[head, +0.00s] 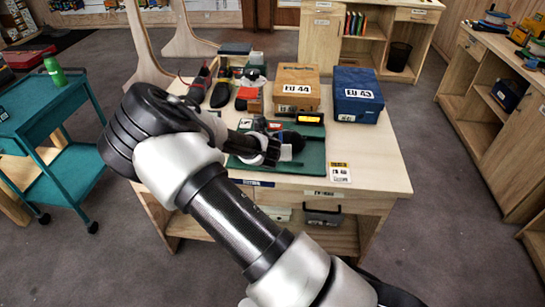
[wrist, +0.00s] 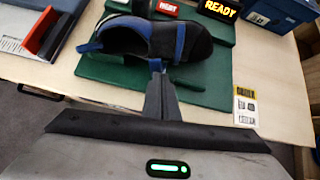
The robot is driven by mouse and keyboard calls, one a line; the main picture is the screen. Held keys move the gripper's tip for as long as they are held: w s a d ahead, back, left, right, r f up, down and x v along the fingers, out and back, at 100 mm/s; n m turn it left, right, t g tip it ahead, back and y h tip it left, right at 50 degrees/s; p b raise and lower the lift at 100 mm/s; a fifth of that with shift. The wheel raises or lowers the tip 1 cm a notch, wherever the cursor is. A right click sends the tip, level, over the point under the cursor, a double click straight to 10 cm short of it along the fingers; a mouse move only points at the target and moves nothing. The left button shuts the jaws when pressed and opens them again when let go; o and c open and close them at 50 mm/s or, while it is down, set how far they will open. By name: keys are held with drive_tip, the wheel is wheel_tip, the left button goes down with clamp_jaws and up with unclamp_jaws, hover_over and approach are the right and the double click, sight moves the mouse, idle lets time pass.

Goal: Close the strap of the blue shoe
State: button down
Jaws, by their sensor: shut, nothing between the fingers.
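The blue shoe (wrist: 135,38), black with blue trim, lies on a green mat (wrist: 210,85) in the wrist view. A blue strap (wrist: 179,42) crosses its side, and a blue band runs round the heel end at left. Whether the strap is fastened is unclear. My gripper (wrist: 157,70) is shut and empty, its fingertips at the shoe's near edge by a small blue piece; I cannot tell if they touch. In the head view the shoe (head: 292,138) is partly hidden behind my gripper (head: 277,152).
A lit READY sign (wrist: 220,10) stands behind the shoe. Boxes marked EU 44 (head: 297,90) and EU 43 (head: 358,94) stand at the back of the table. Other shoes (head: 221,92) lie at back left. The table's right side (head: 375,155) is clear.

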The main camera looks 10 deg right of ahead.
drive_tip(key=shift+w+d+r, duration=0.1)
drive_tip(key=shift+w+r, duration=0.4)
drive_tip(key=shift+w, duration=0.25)
drive_tip(key=shift+w+d+r, duration=0.15)
drive_tip(key=shift+w+r, duration=0.3)
drive_tip(key=shift+w, duration=0.3)
drive_tip(key=shift+w+d+r, duration=0.1)
drive_tip(key=shift+w+r, duration=0.4)
drive_tip(key=shift+w, duration=0.25)
drive_tip(key=shift+r, duration=0.15)
